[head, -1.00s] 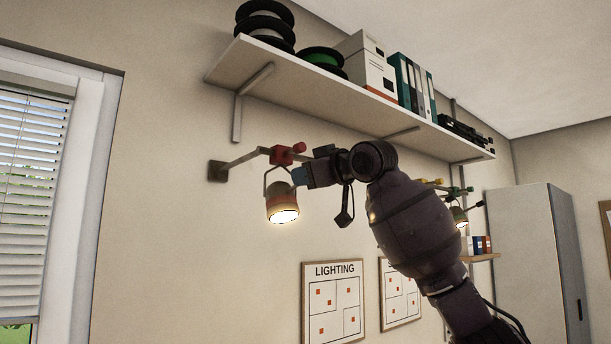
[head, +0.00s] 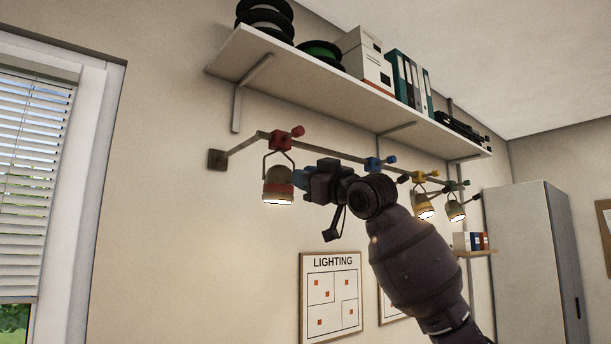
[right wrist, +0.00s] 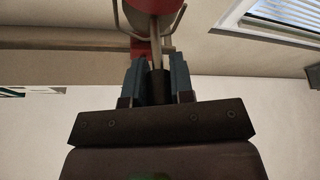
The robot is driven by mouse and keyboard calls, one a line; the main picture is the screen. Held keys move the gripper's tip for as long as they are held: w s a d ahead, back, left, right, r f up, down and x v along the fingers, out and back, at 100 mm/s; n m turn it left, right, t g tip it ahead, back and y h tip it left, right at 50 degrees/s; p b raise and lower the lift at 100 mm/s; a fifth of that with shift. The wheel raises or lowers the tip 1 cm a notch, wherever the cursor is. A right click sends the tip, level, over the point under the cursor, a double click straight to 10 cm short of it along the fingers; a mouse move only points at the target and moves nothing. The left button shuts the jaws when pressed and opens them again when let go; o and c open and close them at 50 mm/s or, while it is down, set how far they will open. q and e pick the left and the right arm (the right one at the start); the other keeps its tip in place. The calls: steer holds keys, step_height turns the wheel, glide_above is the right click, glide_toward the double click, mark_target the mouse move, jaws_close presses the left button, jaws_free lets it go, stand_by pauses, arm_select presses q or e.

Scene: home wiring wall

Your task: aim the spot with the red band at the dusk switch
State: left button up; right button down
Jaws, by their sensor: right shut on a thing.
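The spot with the red band (head: 278,188) hangs in a fork under a red clamp (head: 281,141) on the wall rail. It is lit, and its mouth points mostly downward. My right gripper (head: 299,178) is at the right side of this spot. In the right wrist view its blue fingers (right wrist: 159,82) are shut on the dark end of a thin rod (right wrist: 157,84) that runs to the spot (right wrist: 155,5). The red clamp shows behind the rod. I cannot make out the dusk switch. My left gripper is not in view.
A blue clamp (head: 374,163) and two more lit spots, one near a yellow clamp (head: 425,206) and one near a green clamp (head: 455,210), are further right along the rail. A loaded shelf (head: 330,89) is above. A LIGHTING board (head: 332,294) hangs below.

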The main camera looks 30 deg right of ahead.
steer(key=shift+w+f, duration=0.1)
steer(key=shift+f, duration=0.15)
steer(key=c, duration=1)
jaws_free()
steer(key=shift+r, duration=0.1)
steer(key=b+v, duration=0.2)
steer(key=v, duration=0.9)
steer(key=shift+b, duration=0.35)
